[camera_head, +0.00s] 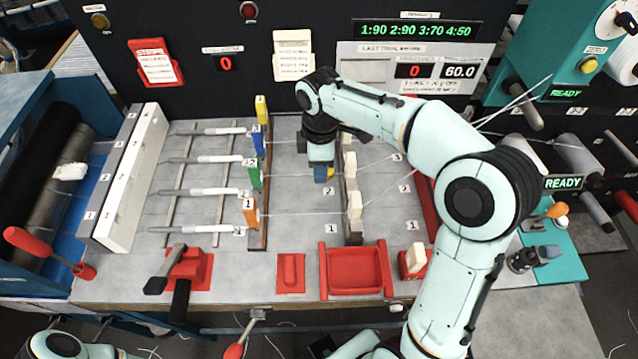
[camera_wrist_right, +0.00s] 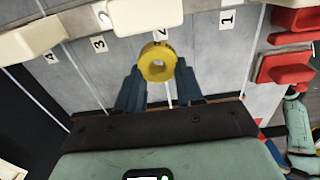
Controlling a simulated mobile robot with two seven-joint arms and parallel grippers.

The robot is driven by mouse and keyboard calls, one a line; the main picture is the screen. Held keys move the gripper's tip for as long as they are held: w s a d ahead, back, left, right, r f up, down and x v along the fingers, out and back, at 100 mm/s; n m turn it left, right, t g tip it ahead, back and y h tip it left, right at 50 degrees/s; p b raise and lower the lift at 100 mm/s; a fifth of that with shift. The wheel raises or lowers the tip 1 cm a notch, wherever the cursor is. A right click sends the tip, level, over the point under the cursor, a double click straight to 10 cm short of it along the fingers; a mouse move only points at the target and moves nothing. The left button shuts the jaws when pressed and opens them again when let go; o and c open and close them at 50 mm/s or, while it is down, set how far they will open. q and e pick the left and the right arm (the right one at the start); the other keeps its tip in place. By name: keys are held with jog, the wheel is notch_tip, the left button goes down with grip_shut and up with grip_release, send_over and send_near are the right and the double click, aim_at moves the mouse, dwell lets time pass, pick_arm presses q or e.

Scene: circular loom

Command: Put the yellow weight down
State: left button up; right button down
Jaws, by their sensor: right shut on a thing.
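The yellow weight is a small ring with a hole in its middle. In the right wrist view the yellow weight (camera_wrist_right: 158,62) sits between the blue fingertips of my right gripper (camera_wrist_right: 159,82), which is shut on it. In the head view my right gripper (camera_head: 323,173) points down over the grey table between the coloured tabs and the row of cream blocks. Only a sliver of the yellow weight (camera_head: 331,172) shows there beside the blue finger. I cannot tell whether it touches the table. My left gripper is not in view.
Cream blocks (camera_head: 354,205) stand in a row just right of the gripper, with threads running past. Numbered coloured tabs (camera_head: 250,214) stand to the left. A red tray (camera_head: 355,297) and a flat red block (camera_head: 290,273) lie at the table's front. Bare grey table shows around the gripper.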

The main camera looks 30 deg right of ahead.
aim_at(320, 190)
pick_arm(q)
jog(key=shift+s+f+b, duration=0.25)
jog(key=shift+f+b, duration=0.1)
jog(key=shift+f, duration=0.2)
pick_arm(e)
jog(key=shift+f, duration=3.3)
jog(key=shift+f, duration=0.15)
jog(key=c, duration=0.7)
grip_release()
jog(key=shift+r, duration=0.3)
notch_tip(320, 190, up, 12)
jog(key=shift+f+p, duration=0.1)
jog(key=shift+p, duration=0.85)
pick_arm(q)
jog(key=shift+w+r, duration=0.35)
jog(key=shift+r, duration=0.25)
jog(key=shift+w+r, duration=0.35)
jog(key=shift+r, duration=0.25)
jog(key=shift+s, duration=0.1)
pick_arm(e)
jog(key=shift+f, duration=0.1)
